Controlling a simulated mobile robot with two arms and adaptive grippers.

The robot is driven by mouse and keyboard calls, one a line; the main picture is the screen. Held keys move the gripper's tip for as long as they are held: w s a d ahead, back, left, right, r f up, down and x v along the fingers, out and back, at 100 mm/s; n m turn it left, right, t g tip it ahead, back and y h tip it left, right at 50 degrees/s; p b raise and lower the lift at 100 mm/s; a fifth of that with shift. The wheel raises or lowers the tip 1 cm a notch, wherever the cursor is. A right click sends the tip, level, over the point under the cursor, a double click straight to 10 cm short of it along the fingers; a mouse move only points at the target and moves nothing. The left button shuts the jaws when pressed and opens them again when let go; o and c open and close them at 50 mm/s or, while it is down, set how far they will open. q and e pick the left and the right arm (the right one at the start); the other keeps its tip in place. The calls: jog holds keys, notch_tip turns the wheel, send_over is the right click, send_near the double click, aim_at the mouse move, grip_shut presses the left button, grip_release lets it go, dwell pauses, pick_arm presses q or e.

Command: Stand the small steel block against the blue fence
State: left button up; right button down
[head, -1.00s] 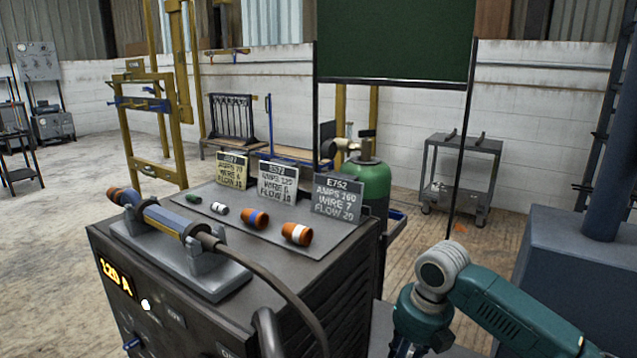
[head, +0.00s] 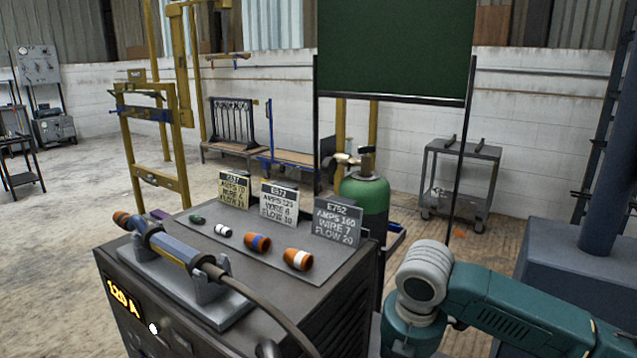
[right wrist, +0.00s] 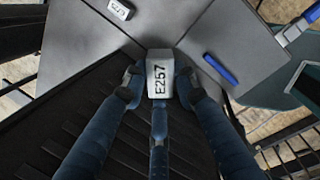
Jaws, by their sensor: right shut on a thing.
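My right gripper (right wrist: 157,87) is shut on a small grey steel block (right wrist: 160,70) marked E257, seen in the right wrist view. The block sits between the fingertips, its marked face toward the camera. Another pale block (right wrist: 121,9), which also seems marked E257, lies on the grey surface at the top. A short blue bar (right wrist: 221,69), which may be the blue fence, lies on the grey surface right of the held block and apart from it. In the head view only my right arm shows, lower right; its fingers are hidden. My left gripper is not in view.
A second blue piece (right wrist: 298,27) lies at the right of the wrist view. In the head view a dark welding machine (head: 215,325) carries a torch (head: 165,243), several small nozzles and number plates. A green cylinder (head: 364,195) stands behind it.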

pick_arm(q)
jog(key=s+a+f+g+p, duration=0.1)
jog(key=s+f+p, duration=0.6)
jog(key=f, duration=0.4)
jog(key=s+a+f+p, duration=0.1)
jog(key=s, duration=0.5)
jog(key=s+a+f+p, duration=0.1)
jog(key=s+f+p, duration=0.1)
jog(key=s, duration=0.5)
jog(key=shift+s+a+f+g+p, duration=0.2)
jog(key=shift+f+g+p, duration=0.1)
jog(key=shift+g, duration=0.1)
pick_arm(e)
jog(key=s+d+r+m+g, duration=0.1)
jog(key=s+d+r+m, duration=0.1)
jog(key=s+r+m, duration=0.5)
jog(key=s+d+r+m+g+h, duration=0.1)
jog(key=s+r+m, duration=0.6)
jog(key=m, duration=1)
jog(key=s+g, duration=0.1)
jog(key=s, duration=0.1)
jog(key=shift+s+d, duration=0.35)
jog(key=shift+d, duration=0.05)
